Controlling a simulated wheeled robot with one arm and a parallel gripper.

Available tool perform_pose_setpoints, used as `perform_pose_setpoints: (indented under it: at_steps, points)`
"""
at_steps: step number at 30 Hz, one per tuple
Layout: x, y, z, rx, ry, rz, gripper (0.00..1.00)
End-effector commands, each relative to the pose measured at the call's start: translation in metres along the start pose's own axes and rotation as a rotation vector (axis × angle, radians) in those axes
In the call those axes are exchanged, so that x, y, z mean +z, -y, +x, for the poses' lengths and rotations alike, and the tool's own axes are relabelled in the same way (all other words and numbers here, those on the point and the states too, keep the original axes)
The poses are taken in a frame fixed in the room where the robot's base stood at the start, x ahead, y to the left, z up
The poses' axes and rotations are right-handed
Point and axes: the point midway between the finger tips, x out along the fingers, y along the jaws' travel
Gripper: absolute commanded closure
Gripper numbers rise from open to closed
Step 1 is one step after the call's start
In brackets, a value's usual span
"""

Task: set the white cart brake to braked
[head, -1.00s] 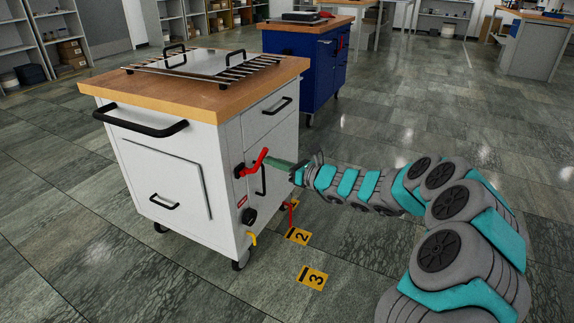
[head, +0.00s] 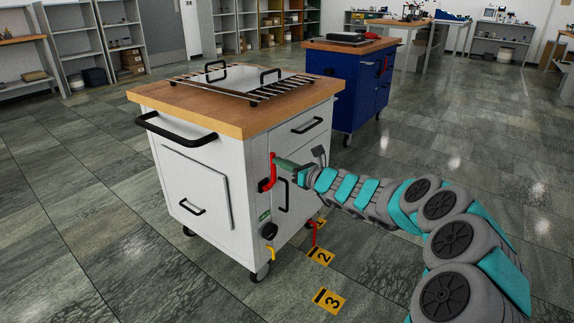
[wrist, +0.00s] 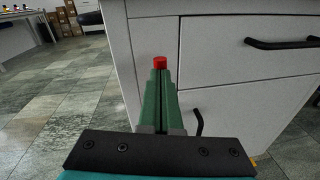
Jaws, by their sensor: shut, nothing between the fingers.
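The white cart (head: 240,206) stands at the left, with a wooden top. Its red brake lever (head: 270,172) is on the side by the front corner and stands upright. A small green label (head: 264,216) is below it. My gripper (head: 278,162) has its green fingers shut and empty, with the tips at the top of the lever. In the wrist view the shut fingers (wrist: 160,75) point at the red lever end (wrist: 160,62), just beyond the tips. Whether they touch it I cannot tell. The white cart's drawer side (wrist: 215,105) fills the right there.
A black knob (head: 269,231) and a yellow lever (head: 270,254) sit lower on the cart's side. A black door handle (head: 283,195) is close to my gripper. A blue cart (head: 332,92) stands behind. Yellow floor markers lie beside the cart; the floor at right is clear.

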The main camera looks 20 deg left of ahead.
Motion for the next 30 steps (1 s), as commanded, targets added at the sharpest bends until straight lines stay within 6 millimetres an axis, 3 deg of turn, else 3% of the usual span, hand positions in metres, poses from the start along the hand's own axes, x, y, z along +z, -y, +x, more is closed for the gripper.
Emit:
perform_pose_setpoints:
  at_steps: [2,15,23,30]
  points:
    - [0.007,-0.001,0.002,0.0,0.009,-0.003,1.0]
    - [0.006,-0.003,-0.002,0.005,0.008,-0.002,1.0]
    - [0.01,0.004,-0.042,-0.002,0.013,-0.002,1.0]
    - [0.04,-0.001,-0.075,-0.006,0.01,-0.004,1.0]
